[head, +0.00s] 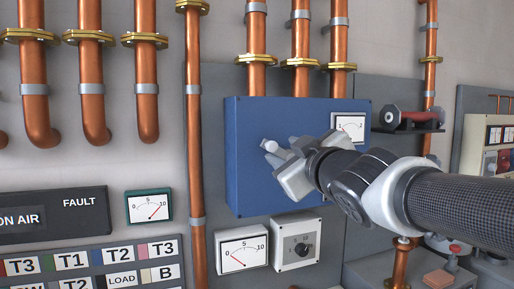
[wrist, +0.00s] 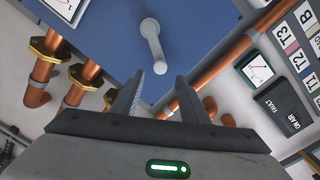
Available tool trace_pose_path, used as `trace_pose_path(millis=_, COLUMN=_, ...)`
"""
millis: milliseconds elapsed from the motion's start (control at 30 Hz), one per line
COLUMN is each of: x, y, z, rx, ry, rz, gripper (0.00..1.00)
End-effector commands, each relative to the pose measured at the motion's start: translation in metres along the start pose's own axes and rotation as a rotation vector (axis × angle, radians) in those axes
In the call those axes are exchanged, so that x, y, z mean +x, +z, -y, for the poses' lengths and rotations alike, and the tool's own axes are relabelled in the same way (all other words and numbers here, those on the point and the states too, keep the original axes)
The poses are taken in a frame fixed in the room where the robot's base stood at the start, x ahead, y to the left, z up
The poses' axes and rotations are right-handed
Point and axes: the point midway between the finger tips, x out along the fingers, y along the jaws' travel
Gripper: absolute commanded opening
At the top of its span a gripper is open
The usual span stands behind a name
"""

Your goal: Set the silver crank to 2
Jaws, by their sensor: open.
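The silver crank (wrist: 151,40) is on the face of the blue box (wrist: 100,30). In the wrist view its short arm runs down and slightly right from its round hub, toward the space between my fingers. In the head view the crank (head: 267,144) is partly hidden by my gripper (head: 273,155). My gripper also shows in the wrist view (wrist: 158,92); it is open, its fingers apart and the crank not gripped. A white gauge (head: 349,128) is at the box's upper right; its reading is too small to tell. I see no scale marks around the crank.
Copper pipes (head: 194,130) run left of the blue box and above it. Below it are another gauge (head: 242,249) and a grey dial box (head: 297,243). A red and black part (head: 410,118) juts out to the right, above my arm.

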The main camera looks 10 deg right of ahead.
Motion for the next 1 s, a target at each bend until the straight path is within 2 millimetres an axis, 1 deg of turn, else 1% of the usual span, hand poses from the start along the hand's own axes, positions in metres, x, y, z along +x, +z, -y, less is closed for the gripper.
trace_pose_path(millis=33, x=0.013, y=0.002, z=0.001, rx=-0.001, ry=-0.001, rz=0.005, gripper=0.40)
trace_pose_path(millis=200, x=0.049, y=0.001, z=0.001, rx=-0.001, ry=-0.001, rz=0.004, gripper=0.40)
trace_pose_path(millis=300, x=0.066, y=0.001, z=0.001, rx=0.000, ry=-0.001, rz=0.003, gripper=0.40)
trace_pose_path(millis=433, x=0.082, y=0.000, z=0.000, rx=0.000, ry=-0.001, rz=0.002, gripper=0.40)
trace_pose_path(millis=600, x=0.090, y=0.000, z=0.000, rx=0.001, ry=0.000, rz=0.000, gripper=0.40)
trace_pose_path(millis=867, x=0.091, y=0.000, z=0.000, rx=0.001, ry=0.000, rz=0.000, gripper=0.40)
trace_pose_path(millis=967, x=0.091, y=0.000, z=0.000, rx=0.001, ry=0.000, rz=0.000, gripper=0.25)
trace_pose_path(millis=1000, x=0.091, y=0.000, z=0.000, rx=0.001, ry=0.000, rz=0.000, gripper=0.18)
